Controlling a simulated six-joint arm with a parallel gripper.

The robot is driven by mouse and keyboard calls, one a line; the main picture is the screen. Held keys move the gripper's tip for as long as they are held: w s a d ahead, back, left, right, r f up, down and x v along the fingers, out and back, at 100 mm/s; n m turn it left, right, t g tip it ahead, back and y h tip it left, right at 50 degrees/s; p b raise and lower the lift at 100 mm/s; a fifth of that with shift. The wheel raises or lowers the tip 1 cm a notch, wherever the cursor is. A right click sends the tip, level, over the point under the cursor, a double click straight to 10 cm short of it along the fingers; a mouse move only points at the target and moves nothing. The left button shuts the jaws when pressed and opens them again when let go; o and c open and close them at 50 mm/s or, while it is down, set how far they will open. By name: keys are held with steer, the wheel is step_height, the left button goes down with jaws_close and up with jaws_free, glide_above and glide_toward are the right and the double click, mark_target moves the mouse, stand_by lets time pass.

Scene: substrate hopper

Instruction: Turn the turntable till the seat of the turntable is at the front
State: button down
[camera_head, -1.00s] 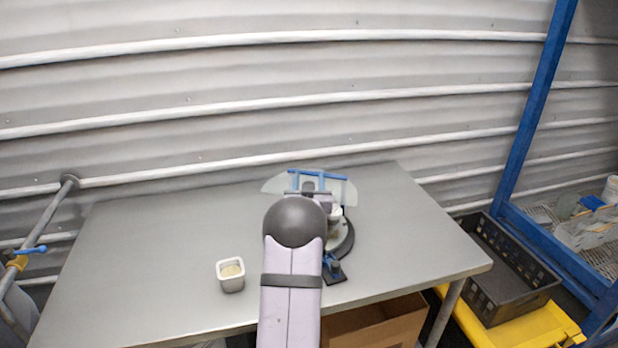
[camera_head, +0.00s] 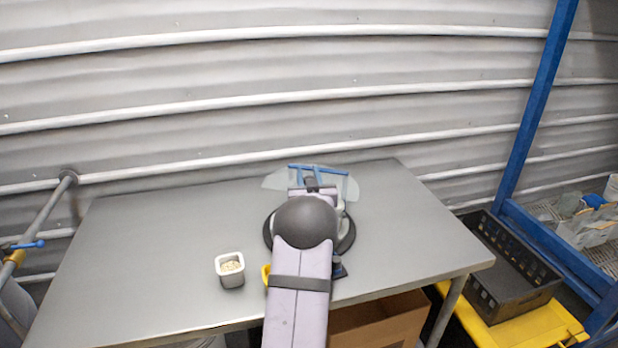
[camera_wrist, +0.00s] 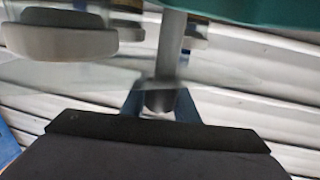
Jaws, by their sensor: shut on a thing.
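The turntable (camera_head: 347,240) is a dark round disc on the grey table, largely hidden behind my arm. I cannot make out which part is the seat. In the wrist view my gripper (camera_wrist: 160,102) is shut around the lower end of a grey post (camera_wrist: 171,50). A pale rounded block (camera_wrist: 60,40) is at its upper left. This view is blurred.
A white cup (camera_head: 230,281) with pale contents stands left of my arm on the table (camera_head: 150,260). The table's left side is clear. A black crate (camera_head: 510,290) on a yellow surface and a blue-framed rack (camera_head: 535,110) stand beyond the right edge.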

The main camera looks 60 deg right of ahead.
steer(key=c, duration=1.4)
jaws_free()
steer(key=b+v, duration=0.2)
steer(key=v, duration=0.5)
steer(key=shift+s+a+b, duration=0.1)
steer(key=shift+s+b, duration=0.05)
steer(key=shift+b, duration=0.25)
steer(key=shift+r, duration=0.15)
